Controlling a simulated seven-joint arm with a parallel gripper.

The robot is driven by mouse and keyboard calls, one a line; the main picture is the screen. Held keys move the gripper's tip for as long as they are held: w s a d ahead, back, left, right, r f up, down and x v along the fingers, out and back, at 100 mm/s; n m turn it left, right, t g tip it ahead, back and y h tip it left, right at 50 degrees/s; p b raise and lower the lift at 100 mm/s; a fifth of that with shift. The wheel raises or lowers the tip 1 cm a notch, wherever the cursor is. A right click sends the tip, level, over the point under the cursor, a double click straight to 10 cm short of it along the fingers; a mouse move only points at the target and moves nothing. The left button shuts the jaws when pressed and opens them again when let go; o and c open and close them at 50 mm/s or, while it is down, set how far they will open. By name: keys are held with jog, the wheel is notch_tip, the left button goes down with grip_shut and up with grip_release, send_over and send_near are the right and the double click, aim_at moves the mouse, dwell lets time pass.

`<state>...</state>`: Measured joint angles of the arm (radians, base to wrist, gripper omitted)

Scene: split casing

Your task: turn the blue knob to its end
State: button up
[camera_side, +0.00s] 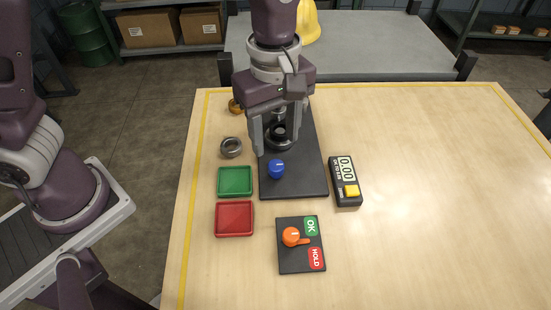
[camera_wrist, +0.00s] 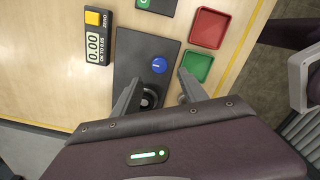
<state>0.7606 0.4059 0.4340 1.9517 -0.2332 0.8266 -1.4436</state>
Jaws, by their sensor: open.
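The blue knob (camera_side: 276,170) stands on the near part of a dark base plate (camera_side: 300,182). In the wrist view the blue knob (camera_wrist: 159,66) shows a light pointer line on its top. My gripper (camera_side: 275,150) is open over the plate, farther back than the knob. Its fingers stand on either side of a dark round part (camera_side: 279,132) with a ring shape; I cannot tell whether they touch it. In the wrist view my gripper (camera_wrist: 155,98) is also apart from the knob.
A meter (camera_side: 345,180) reading 0.00 lies right of the plate. A green tray (camera_side: 235,181), a red tray (camera_side: 234,218) and a metal ring (camera_side: 231,147) lie left. An orange-lever panel (camera_side: 290,262) marked OK and HOLD lies in front. The table's right side is clear.

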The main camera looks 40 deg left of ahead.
aim_at(276, 164)
notch_tip(276, 164, down, 7)
jog(key=shift+f, duration=0.2)
grip_shut()
